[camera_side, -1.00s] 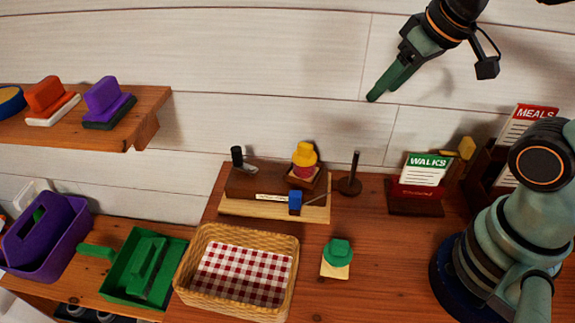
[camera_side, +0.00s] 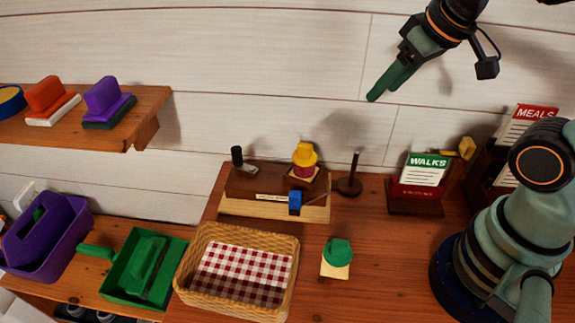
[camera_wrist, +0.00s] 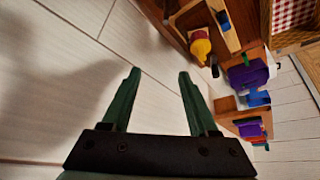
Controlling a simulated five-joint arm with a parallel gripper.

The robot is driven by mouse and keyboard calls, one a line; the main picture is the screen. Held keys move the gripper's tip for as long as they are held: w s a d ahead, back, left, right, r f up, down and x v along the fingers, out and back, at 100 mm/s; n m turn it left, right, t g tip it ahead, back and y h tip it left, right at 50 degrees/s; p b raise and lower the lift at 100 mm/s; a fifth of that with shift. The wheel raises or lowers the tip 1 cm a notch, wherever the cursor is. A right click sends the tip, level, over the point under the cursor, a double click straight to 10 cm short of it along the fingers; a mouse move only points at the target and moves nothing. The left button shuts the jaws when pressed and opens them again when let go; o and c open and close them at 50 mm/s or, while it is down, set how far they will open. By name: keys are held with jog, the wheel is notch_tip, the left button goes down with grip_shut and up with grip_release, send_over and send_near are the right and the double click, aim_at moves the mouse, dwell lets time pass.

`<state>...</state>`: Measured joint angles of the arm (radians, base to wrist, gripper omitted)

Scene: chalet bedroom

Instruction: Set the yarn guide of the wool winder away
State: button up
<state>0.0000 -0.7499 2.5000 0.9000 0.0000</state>
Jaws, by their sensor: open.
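The wool winder (camera_side: 245,188) is a dark and light wooden base with a paper label at the back middle of the table. On it stand a black knob (camera_side: 237,156) at the left, a yellow-topped piece with a red band (camera_side: 305,156) at the right, and a small blue block (camera_side: 295,202) at the front. I cannot tell for sure which piece is the yarn guide. The yellow-topped piece also shows in the wrist view (camera_wrist: 200,46). My gripper (camera_side: 373,98) is open and empty, high before the wall, above and right of the winder; its two green fingers (camera_wrist: 160,76) stand apart.
A wicker basket (camera_side: 184,262) with checked lining stands in front of the winder. A dark peg on a round base (camera_side: 350,184), a green-topped piece (camera_side: 338,252) and a card holder (camera_side: 415,205) stand nearby. A green tray (camera_side: 118,283), purple caddy (camera_side: 75,237) and shelf (camera_side: 140,125) are left.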

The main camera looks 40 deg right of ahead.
jog(key=shift+o, duration=0.2)
jog(key=m+g, duration=0.6)
jog(key=m, duration=0.3)
send_near(295, 194)
notch_tip(295, 194, down, 10)
jog(key=shift+s+f, duration=0.15)
grip_shut()
dwell(1.1)
